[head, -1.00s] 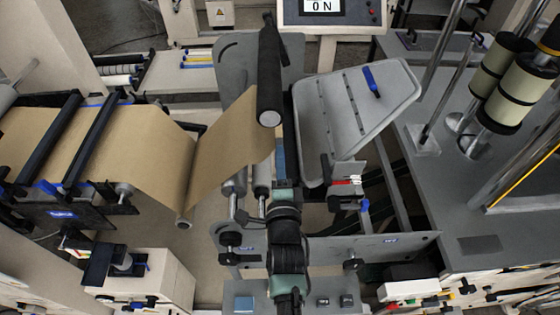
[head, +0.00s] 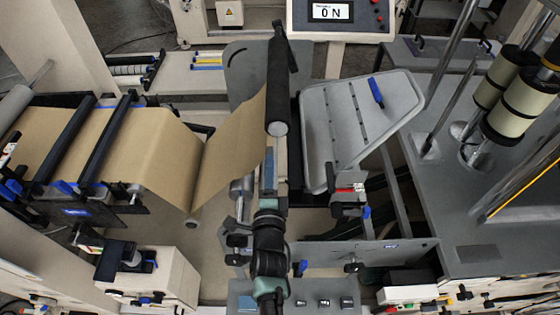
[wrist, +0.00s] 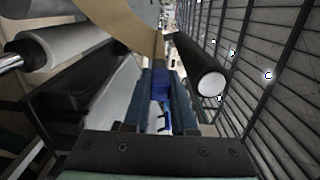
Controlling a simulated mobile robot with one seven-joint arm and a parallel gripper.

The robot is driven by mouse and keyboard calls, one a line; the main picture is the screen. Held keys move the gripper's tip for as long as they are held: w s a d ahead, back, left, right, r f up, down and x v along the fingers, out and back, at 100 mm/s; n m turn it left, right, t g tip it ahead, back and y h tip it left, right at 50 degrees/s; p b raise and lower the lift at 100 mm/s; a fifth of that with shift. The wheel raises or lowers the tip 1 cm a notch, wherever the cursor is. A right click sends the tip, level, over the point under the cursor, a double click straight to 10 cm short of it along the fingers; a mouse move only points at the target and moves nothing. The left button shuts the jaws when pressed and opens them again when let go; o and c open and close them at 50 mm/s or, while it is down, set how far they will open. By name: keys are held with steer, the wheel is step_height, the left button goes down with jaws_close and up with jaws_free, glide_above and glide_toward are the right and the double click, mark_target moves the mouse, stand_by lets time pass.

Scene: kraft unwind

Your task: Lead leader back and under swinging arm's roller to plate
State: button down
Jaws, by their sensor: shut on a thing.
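The brown kraft leader (head: 230,145) rises from a low roller (head: 192,215) toward the swinging arm's black roller (head: 278,90). Its end lies along the roller's left side in the head view. My gripper (head: 268,170) is in front of the roller's near end, slightly to its left. In the wrist view my gripper (wrist: 160,88) is shut on the leader (wrist: 122,22), whose strip narrows toward the fingers. The black roller (wrist: 195,65) with its pale end is just right of the fingers there. The grey plate (head: 345,110) lies right of the roller. The exact grip is small and partly hidden.
The control panel (head: 335,14) reading ON stands behind. Black bars (head: 95,140) cross the web at left. Cream rolls (head: 520,100) and metal posts stand at right. A grey side rail (head: 380,252) and front switch box (head: 310,300) are close to my arm.

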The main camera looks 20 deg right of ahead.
steer(key=w+a+b, duration=0.1)
steer(key=w+a, duration=0.2)
steer(key=a, duration=0.7)
steer(key=w+a+b, duration=0.1)
steer(key=w+a, duration=0.2)
steer(key=a, duration=0.8)
steer(key=shift+f, duration=0.15)
steer(key=w+a+b, duration=0.4)
steer(key=a+b, duration=0.8)
steer(key=a, duration=0.1)
steer(key=shift+a, duration=0.4)
step_height(320, 180, down, 9)
steer(key=b, duration=0.9)
